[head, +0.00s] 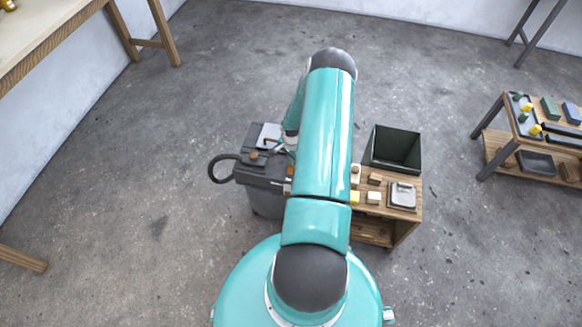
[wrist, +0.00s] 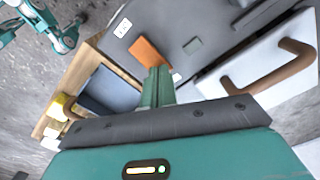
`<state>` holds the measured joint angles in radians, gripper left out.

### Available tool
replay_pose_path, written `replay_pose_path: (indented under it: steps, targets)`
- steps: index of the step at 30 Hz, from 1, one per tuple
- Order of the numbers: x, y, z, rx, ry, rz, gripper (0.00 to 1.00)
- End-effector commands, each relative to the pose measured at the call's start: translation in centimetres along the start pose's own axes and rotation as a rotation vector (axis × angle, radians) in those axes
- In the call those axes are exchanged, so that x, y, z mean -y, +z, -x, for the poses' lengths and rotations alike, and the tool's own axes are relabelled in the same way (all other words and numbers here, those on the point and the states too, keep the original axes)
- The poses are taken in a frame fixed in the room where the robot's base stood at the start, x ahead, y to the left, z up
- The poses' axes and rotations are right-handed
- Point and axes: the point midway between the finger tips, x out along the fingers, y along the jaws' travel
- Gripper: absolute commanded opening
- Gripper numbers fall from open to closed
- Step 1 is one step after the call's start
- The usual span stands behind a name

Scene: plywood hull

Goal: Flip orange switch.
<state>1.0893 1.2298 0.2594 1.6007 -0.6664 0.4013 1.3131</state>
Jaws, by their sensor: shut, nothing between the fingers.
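The orange switch (wrist: 148,52) is a flat orange paddle on a dark grey panel (wrist: 205,22) in the wrist view. My gripper (wrist: 158,74) is shut and empty, its green fingers together. The fingertips are at the near lower end of the switch in the picture; I cannot tell whether they touch it. In the head view a small orange patch (head: 290,171) shows on the dark grey unit (head: 262,178), beside my arm. My gripper is mostly hidden by my arm there.
A white panel (wrist: 250,90) with a brown handle (wrist: 275,68) lies right of the fingers. A wooden table (head: 412,214) with small blocks and a dark open bin (head: 393,148) adjoins the unit. A black hose (head: 212,170) loops out left.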

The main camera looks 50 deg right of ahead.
Motion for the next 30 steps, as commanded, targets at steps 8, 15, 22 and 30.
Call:
replay_pose_path:
  steps: [8, 15, 22, 30]
  targets:
    - [0.0, 0.0, -0.4, 0.0, 0.0, 0.0, 0.0]
    - [0.0, 0.0, -0.3, 0.0, 0.0, 0.0, 0.0]
    - [0.0, 0.0, 1.3, -0.001, -0.001, 0.0, 0.0]
    - [0.0, 0.0, 3.2, -0.001, 0.0, -0.001, 0.0]
